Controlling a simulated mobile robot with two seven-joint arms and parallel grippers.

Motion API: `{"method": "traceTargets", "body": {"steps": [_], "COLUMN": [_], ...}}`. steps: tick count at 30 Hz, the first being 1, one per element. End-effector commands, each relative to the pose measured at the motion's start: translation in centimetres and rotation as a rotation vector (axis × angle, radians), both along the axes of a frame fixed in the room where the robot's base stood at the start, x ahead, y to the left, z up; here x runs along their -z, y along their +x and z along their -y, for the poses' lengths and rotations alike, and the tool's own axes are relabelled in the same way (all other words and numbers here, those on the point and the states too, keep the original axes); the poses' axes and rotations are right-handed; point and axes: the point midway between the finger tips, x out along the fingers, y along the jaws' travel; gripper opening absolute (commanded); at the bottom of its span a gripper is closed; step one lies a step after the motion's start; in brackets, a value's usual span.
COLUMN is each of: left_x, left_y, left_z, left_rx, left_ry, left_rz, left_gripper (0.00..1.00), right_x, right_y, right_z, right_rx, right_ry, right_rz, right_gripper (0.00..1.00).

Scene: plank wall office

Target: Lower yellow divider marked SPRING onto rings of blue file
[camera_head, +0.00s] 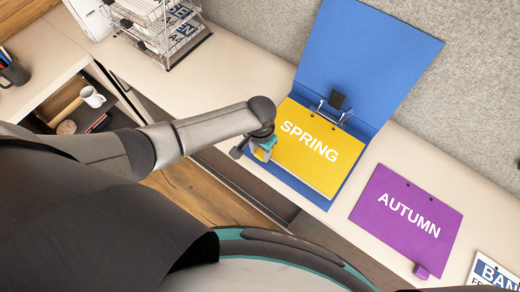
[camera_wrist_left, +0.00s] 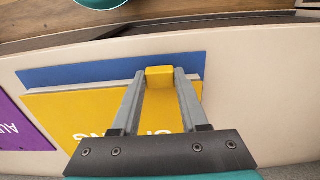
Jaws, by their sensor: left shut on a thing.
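The yellow divider marked SPRING (camera_head: 318,160) lies flat over the open blue file (camera_head: 365,50), its far edge at the metal rings (camera_head: 334,112). I cannot tell whether its holes are around the rings or how high it sits. My left gripper (camera_head: 262,150) is at the divider's left side, shut on its small yellow tab. In the left wrist view the tab (camera_wrist_left: 159,78) sits between the fingertips (camera_wrist_left: 159,73), with the divider (camera_wrist_left: 85,110) and a strip of the blue file (camera_wrist_left: 60,74) beside it. My right gripper is not in view.
A purple divider marked AUTUMN (camera_head: 407,212) lies on the pale desk (camera_head: 240,75) right of the file. A wire tray rack (camera_head: 160,25) stands at the back left. A white mug (camera_head: 92,97) is in an open compartment at left. A grey panel (camera_head: 475,90) backs the desk.

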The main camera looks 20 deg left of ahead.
Motion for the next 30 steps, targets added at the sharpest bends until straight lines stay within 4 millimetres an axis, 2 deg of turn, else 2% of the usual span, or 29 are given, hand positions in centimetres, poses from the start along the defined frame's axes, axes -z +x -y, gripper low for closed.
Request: {"method": "traceTargets", "body": {"steps": [7, 8, 16, 17, 25, 30], "left_x": [0.7, 0.6, 0.6, 0.6, 0.5, -1.1], "left_y": [0.0, 0.0, 0.0, 0.0, 0.0, 0.0], "left_z": [0.1, 0.1, 0.0, 0.0, 0.0, 0.0], "left_rx": [0.0, 0.001, 0.001, 0.001, 0.0, 0.0], "left_ry": [-0.001, -0.001, -0.001, -0.001, 0.0, -0.002], "left_rz": [0.001, 0.001, 0.001, 0.001, 0.0, 0.002], "left_gripper": [0.0, 0.46, 0.76, 0.79, 0.79, 0.79], "right_x": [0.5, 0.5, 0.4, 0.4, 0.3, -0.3], "right_y": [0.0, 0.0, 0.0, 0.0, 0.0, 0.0], "right_z": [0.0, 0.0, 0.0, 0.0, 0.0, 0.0], "right_rx": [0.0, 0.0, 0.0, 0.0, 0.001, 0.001], "right_ry": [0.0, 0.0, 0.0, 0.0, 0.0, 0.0], "right_rz": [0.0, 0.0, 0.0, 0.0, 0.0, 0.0], "right_gripper": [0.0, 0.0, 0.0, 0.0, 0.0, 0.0]}}
